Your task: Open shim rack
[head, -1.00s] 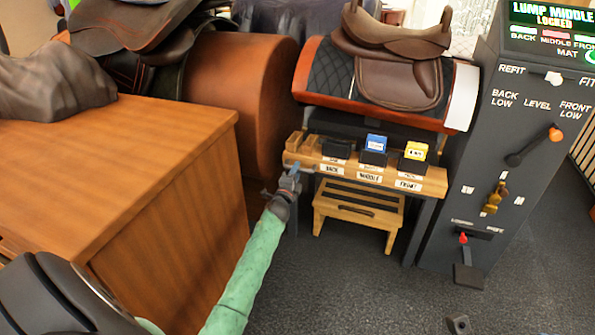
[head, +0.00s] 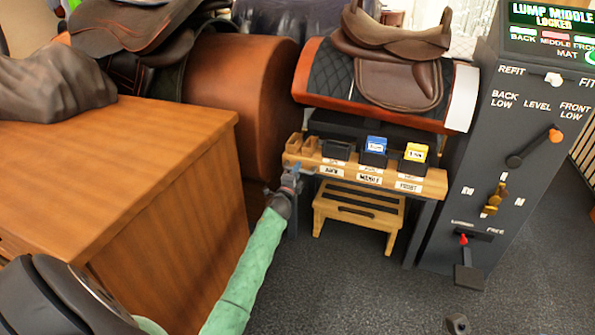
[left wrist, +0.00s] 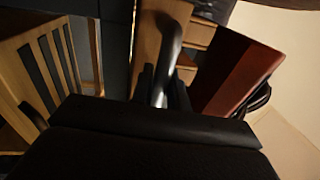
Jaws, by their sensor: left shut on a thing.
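The wooden shim rack (head: 431,184) stands below the saddle stand, with slots labelled BACK, MIDDLE and FRONT along its front. A blue shim (head: 376,143) sits in the middle slot and a yellow shim (head: 416,152) in the front slot. The back slot (head: 337,149) looks dark, and I cannot tell what is in it. My left gripper (head: 291,178) is at the rack's left front end. In the left wrist view it is shut on a grey rounded handle (left wrist: 168,50), whose lower part lies between the fingers.
A wooden cabinet (head: 180,180) stands close on the left of my arm. A wooden step stool (head: 358,213) is under the rack. A dark control console (head: 480,150) with levers stands on the right; its screen reads LUMP MIDDLE LOCKED. The floor in front is mostly clear.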

